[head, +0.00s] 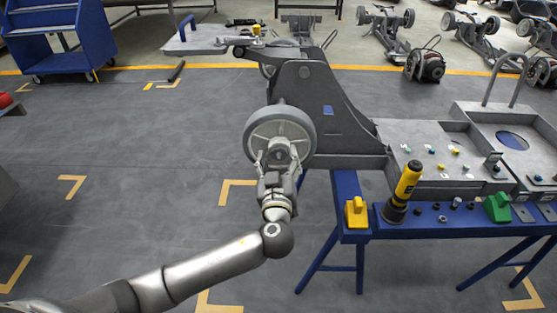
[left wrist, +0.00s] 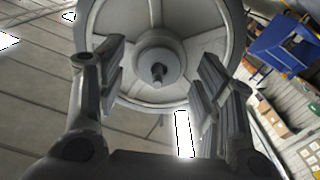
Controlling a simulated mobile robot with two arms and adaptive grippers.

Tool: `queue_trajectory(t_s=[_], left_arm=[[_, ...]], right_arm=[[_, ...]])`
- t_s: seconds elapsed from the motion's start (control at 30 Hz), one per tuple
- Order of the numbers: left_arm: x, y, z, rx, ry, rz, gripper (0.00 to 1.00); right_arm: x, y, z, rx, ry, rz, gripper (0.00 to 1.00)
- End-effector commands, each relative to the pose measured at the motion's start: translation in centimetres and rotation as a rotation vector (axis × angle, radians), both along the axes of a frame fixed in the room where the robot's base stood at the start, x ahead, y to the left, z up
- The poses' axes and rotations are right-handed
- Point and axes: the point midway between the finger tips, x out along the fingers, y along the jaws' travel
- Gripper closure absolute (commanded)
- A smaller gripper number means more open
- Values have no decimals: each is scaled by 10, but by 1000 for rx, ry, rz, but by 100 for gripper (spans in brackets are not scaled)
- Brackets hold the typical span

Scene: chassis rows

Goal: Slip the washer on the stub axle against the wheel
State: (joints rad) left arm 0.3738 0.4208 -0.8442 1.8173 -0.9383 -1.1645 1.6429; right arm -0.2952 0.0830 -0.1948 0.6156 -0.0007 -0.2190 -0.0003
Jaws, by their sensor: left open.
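The grey wheel (head: 262,127) hangs at the left end of the grey chassis, and it fills the upper middle of the left wrist view (left wrist: 203,22). The stub axle (left wrist: 158,72) shows as a short dark end at the wheel's centre. A light round collar (left wrist: 150,57) surrounds it; I cannot tell whether this is the washer or the wheel's hub. My left gripper (head: 276,158) is open in front of the wheel's centre. Its fingers stand apart on either side of the axle, with nothing visibly held between them. No separate washer can be made out with certainty.
The chassis (head: 318,108) stands right of the wheel. A blue bench (head: 440,222) beside it carries a yellow-and-black tool (head: 403,190), a yellow block (head: 356,212), a green block (head: 497,207) and several small parts. Open floor lies to the left.

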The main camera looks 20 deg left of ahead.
Motion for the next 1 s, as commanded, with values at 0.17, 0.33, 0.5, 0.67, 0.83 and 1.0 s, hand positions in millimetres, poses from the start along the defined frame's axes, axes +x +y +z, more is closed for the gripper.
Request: queue_trajectory(t_s=[0.17,0.33,0.5,0.67,0.83,1.0], left_arm=[[-16,-5,-2,-2,3,-3,39],[-41,-12,-2,-4,3,-2,39],[-62,-18,-1,-3,1,-1,39],[-73,-21,0,-2,-1,0,39],[-76,-21,0,-2,-1,0,39],[-76,-21,0,-2,-1,0,39]], right_arm=[[-1,0,0,0,2,2,49],[-2,2,0,3,3,2,49],[-3,4,0,5,4,2,49],[-3,5,0,5,4,3,49],[-3,5,0,5,3,3,49],[-3,5,0,5,3,3,49]])
